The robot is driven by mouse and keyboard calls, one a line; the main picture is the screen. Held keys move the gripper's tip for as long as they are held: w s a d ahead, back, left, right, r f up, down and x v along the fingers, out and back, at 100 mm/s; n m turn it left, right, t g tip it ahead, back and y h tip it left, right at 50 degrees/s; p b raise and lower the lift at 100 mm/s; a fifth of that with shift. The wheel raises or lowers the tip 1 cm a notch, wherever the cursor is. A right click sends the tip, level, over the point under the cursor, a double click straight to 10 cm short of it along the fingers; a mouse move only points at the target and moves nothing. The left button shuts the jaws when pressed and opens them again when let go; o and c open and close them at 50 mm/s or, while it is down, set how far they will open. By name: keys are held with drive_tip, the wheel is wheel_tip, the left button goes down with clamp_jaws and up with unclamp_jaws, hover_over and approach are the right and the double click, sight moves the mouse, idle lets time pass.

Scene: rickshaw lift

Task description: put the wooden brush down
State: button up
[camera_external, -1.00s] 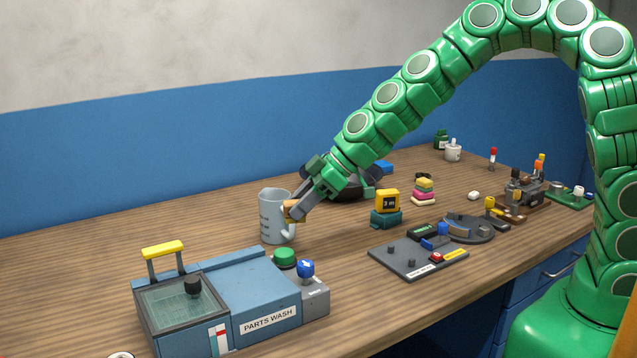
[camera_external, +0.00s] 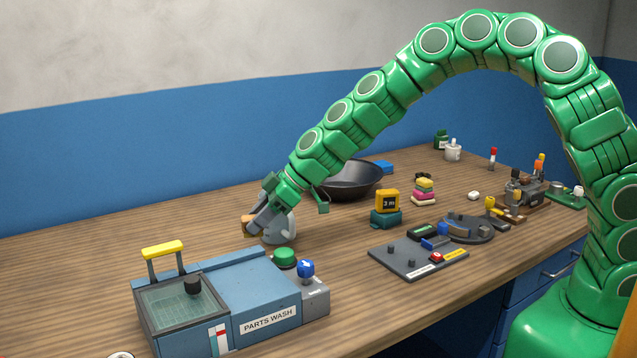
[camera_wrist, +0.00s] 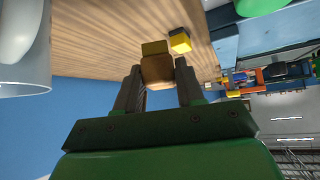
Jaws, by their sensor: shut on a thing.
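The wooden brush (camera_external: 251,227) is a small tan block held between the fingers of my gripper (camera_external: 257,217). In the wrist view the brush (camera_wrist: 157,70) sits between the two dark fingers of my gripper (camera_wrist: 158,82), with its end sticking out past the tips. In the outside view the brush is left of the grey measuring jug (camera_external: 281,230), which my gripper partly hides. The brush looks held above the wooden bench (camera_external: 110,235); the exact gap cannot be told.
The blue parts washer (camera_external: 262,283) with its yellow handle (camera_external: 163,250) stands in front. A green button (camera_external: 285,257) is near the jug. A black bowl (camera_external: 349,180) is behind my arm. The bench is clear to the left.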

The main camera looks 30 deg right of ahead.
drive_tip(key=shift+w+a+f, duration=0.5)
drive_tip(key=shift+w+f, duration=0.05)
drive_tip(key=shift+f, duration=0.4)
drive_tip(key=shift+w+a+f, duration=0.45)
drive_tip(key=shift+w+f, duration=0.15)
drive_tip(key=shift+f, duration=0.3)
drive_tip(key=shift+w+a+f, duration=0.5)
drive_tip(key=shift+w+f, duration=0.05)
drive_tip(key=shift+f, duration=1.85)
drive_tip(key=o, duration=1.1)
drive_tip(key=shift+f, duration=0.1)
drive_tip(key=shift+o, duration=0.2)
drive_tip(key=v, duration=1.2)
